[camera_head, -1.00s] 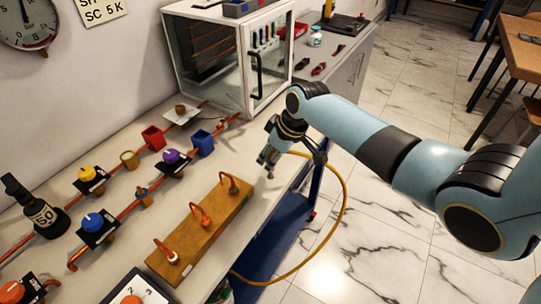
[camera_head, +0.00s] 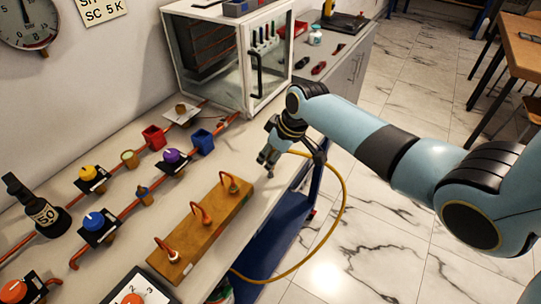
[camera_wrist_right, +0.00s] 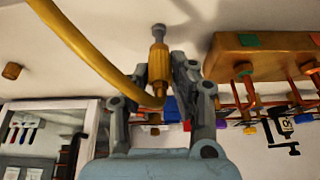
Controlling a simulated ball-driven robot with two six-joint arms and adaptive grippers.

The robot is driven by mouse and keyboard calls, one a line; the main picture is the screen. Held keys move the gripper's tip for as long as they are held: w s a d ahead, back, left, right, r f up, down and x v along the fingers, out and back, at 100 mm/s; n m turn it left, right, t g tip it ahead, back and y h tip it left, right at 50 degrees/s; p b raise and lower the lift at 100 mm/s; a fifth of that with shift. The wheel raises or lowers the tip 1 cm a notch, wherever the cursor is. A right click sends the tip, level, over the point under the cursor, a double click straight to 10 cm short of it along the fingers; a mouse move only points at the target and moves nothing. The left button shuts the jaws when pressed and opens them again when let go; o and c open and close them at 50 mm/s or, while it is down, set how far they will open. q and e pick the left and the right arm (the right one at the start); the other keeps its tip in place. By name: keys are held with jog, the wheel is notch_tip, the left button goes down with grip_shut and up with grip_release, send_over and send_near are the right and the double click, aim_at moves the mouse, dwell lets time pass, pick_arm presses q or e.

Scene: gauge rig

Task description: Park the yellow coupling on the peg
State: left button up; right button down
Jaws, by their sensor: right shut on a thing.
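The yellow coupling (camera_wrist_right: 158,64) is between the fingers of my right gripper (camera_wrist_right: 160,84) in the right wrist view, with a grey metal end pointing at the white bench top. That end meets a small round grey piece (camera_wrist_right: 158,31) at the bench; I cannot tell whether this is the peg or whether the coupling is seated on it. A yellow hose (camera_wrist_right: 88,52) runs from the coupling. In the head view my right gripper (camera_head: 268,161) is low over the bench's right edge, and the coupling is too small to make out there. My left gripper is not in view.
A wooden block (camera_head: 222,212) with red hooked pieces stands left of the gripper. Behind is a glass-fronted cabinet (camera_head: 228,52). Pipes with coloured valves, including a purple one (camera_head: 172,156), run along the bench. The hose (camera_head: 342,205) loops beyond the bench edge.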

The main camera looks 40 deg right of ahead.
jog(key=shift+f, duration=0.25)
jog(key=shift+f+b, duration=0.75)
jog(key=shift+f, duration=0.3)
jog(key=c, duration=0.7)
grip_release()
jog(key=v, duration=1.2)
jog(key=shift+s, duration=0.1)
